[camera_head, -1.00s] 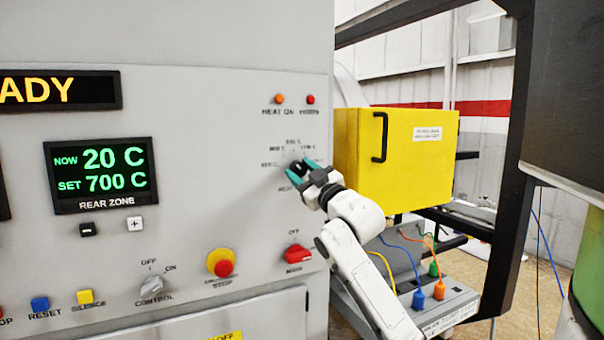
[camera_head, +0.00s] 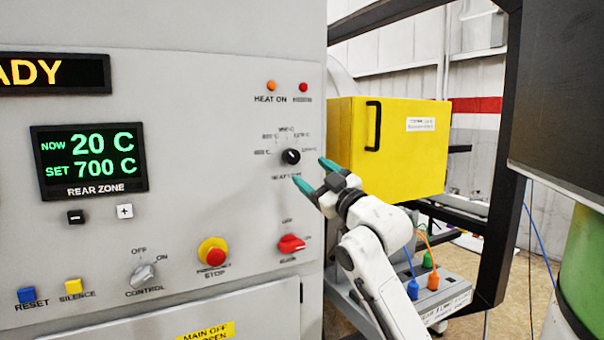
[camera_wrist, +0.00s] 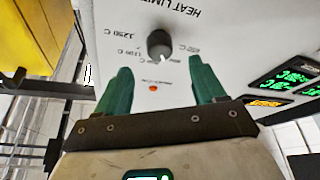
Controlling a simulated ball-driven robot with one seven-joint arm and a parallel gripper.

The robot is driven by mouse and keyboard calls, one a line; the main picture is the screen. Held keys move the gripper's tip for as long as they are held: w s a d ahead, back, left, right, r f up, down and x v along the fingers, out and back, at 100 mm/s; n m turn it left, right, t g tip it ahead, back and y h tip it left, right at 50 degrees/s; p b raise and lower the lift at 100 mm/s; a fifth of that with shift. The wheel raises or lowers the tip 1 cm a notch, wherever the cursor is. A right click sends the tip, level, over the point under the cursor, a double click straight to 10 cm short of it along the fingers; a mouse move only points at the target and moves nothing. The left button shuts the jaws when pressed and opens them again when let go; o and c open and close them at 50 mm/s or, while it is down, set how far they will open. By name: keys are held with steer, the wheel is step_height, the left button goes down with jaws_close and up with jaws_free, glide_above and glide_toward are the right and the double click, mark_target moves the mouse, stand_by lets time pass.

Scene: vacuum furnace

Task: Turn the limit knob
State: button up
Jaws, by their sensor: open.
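The limit knob (camera_head: 291,156) is a small black round knob on the grey panel, ringed by temperature marks, with lettering below it that my fingers partly cover. In the wrist view the knob (camera_wrist: 159,45) stands beyond and between my fingertips, with "HEAT LIMIT" lettering above it and a pale pointer mark on its lower edge. My gripper (camera_head: 311,172) has green fingers, spread apart and empty. It is to the right of and slightly below the knob, apart from it. In the wrist view my gripper (camera_wrist: 160,78) shows both fingers pointing toward the panel.
A red knob (camera_head: 291,243), a red stop button (camera_head: 212,252) and a grey control knob (camera_head: 144,275) sit lower on the panel. A yellow box (camera_head: 386,150) stands just right of the panel edge. A dark frame post (camera_head: 507,210) is farther right.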

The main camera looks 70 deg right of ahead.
steer(key=shift+b+v, duration=0.35)
steer(key=shift+v, duration=1.2)
